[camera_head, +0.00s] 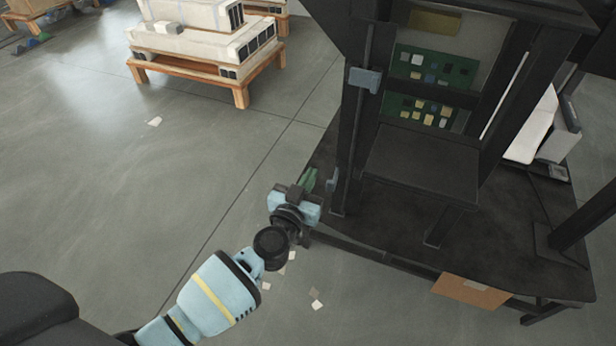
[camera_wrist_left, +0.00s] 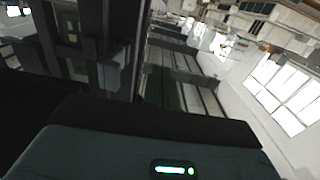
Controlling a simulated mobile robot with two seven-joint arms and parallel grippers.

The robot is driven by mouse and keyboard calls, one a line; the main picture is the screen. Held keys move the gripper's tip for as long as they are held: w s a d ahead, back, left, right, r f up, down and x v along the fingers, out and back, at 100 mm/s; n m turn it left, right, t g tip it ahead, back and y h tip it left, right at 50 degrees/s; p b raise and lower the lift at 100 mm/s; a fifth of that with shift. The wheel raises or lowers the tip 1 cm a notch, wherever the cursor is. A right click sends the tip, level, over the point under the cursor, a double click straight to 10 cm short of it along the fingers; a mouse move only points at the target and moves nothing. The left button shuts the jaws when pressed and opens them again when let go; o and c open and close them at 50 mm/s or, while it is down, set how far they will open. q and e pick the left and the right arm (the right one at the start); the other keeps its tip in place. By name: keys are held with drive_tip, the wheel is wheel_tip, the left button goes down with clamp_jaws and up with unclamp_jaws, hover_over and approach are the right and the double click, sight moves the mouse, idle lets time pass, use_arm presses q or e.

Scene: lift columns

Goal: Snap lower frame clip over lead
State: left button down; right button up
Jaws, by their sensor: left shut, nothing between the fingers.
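A dark frame (camera_head: 357,130) stands on a black bench. A blue-grey upper clip (camera_head: 365,80) is on its left post. A smaller grey-blue lower clip (camera_head: 331,180) is low on the same post; a blue-grey clip also shows beside a dark post in the left wrist view (camera_wrist_left: 115,72). I cannot make out a lead running through the lower clip, nor whether that clip is closed. My left gripper (camera_head: 309,180) is shut and empty, just left of the lower clip, with a small gap showing. My right gripper is out of view.
Green circuit boards (camera_head: 432,68) are mounted in the frame above a dark shelf (camera_head: 420,165). The black bench top (camera_head: 500,235) extends right. A cardboard piece (camera_head: 470,291) hangs at its front edge. A loaded wooden pallet (camera_head: 205,72) stands behind; the left floor is mostly clear.

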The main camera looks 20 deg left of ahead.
sight(331, 188)
use_arm(q)
drive_tip(key=shift+d+p, duration=0.35)
drive_tip(key=shift+d, duration=2.4)
drive_tip(key=shift+s+p, duration=0.3)
drive_tip(key=shift+s, duration=0.35)
drive_tip(key=shift+s+a+p, duration=0.1)
drive_tip(key=shift+s+p, duration=0.4)
drive_tip(key=shift+s, duration=1.2)
